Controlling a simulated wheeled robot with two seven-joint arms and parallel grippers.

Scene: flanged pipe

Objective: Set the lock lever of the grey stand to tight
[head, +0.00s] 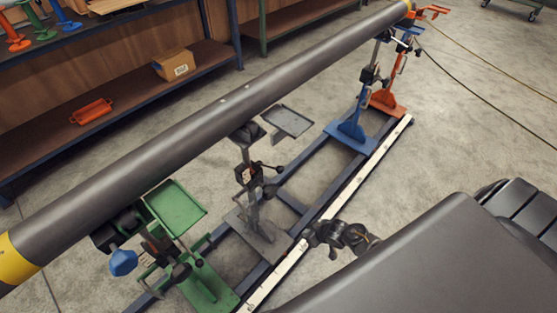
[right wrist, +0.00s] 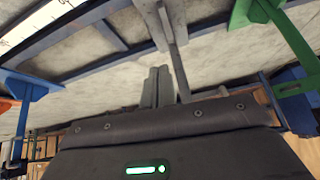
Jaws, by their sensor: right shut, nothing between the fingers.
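The grey stand (head: 255,205) is upright on the rail frame under the pipe (head: 220,105), between the green and blue stands. A dark lever with a round knob (head: 279,169) sticks out to the right at its middle; I cannot tell whether it is the lock lever or how it is set. My right gripper (head: 310,236) is low, to the right of the stand's foot, apart from the lever. In the right wrist view its fingers (right wrist: 157,86) are shut and empty, with the grey stand's post (right wrist: 179,65) just behind them. My left gripper is not in view.
A green stand (head: 205,285) with a tray is at front left. Blue (head: 350,130) and orange (head: 385,100) stands are farther back. A white scale strip (head: 340,205) runs along the frame. Shelves (head: 110,85) line the back; the floor to the right is partly crossed by cables (head: 480,108).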

